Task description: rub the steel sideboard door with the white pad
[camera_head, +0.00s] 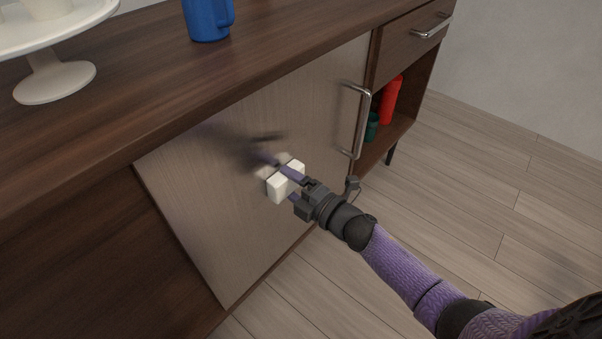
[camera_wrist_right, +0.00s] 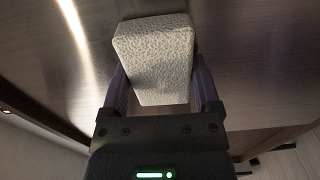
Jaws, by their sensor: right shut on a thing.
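The steel sideboard door (camera_head: 215,200) is a brushed, reflective panel on the front of the wooden sideboard, with a metal bar handle (camera_head: 361,120) at its right side. My right gripper (camera_head: 290,184) is in front of the middle of the door. It is shut on the white pad (camera_head: 279,188), a small block whose reflection shows in the door. The pad is at the door's surface; whether it touches is hard to tell. In the right wrist view the textured pad (camera_wrist_right: 155,62) sits between both fingers, with the door (camera_wrist_right: 240,60) behind it. My left gripper is not in view.
On the sideboard top (camera_head: 130,95) stand a white cake stand (camera_head: 55,80) and a blue mug (camera_head: 207,18). A drawer (camera_head: 412,38) is right of the door, above an open shelf holding a red object (camera_head: 391,100) and a green one (camera_head: 372,127). The floor (camera_head: 470,190) is clear.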

